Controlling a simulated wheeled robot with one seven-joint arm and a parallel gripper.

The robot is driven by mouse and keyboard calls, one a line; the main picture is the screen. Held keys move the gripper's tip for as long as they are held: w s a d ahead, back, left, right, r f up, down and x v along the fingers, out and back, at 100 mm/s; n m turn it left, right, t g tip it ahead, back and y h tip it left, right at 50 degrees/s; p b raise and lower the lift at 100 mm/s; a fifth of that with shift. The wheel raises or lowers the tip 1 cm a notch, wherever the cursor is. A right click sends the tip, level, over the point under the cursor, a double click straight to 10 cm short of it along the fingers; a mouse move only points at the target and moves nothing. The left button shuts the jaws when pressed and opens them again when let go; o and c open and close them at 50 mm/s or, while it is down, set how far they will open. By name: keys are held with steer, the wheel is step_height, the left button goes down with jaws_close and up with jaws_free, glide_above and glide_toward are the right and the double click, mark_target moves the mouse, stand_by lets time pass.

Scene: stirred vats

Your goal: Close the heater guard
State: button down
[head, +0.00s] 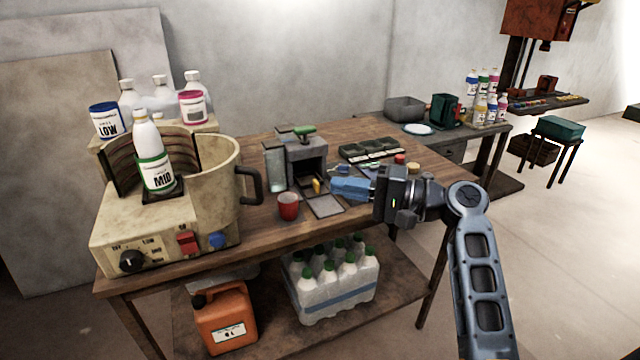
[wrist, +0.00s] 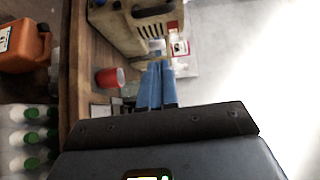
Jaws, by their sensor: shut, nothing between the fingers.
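The beige heater (head: 125,238) stands at the left end of the table, with a knob, a red switch and a blue button on its front. Its curved guard (head: 213,185) stands at the right side with a dark handle (head: 250,184). The front left is open, showing a white bottle labelled MID (head: 156,168) on a dark plate and a ribbed dark back wall. My gripper (head: 335,187) is shut and empty, right of the handle and apart from it, over the table. In the wrist view the blue fingers (wrist: 156,62) point towards the heater (wrist: 128,28).
A red cup (head: 288,206) stands between the heater and my gripper. A grey box-like device (head: 306,160) and dark trays (head: 370,150) are behind. An orange canister (head: 226,318) and bottled pack (head: 330,290) are below.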

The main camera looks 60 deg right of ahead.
steer(key=a+p+x, duration=0.2)
steer(key=x, duration=1)
steer(key=shift+s+a, duration=0.3)
steer(key=shift+a, duration=0.05)
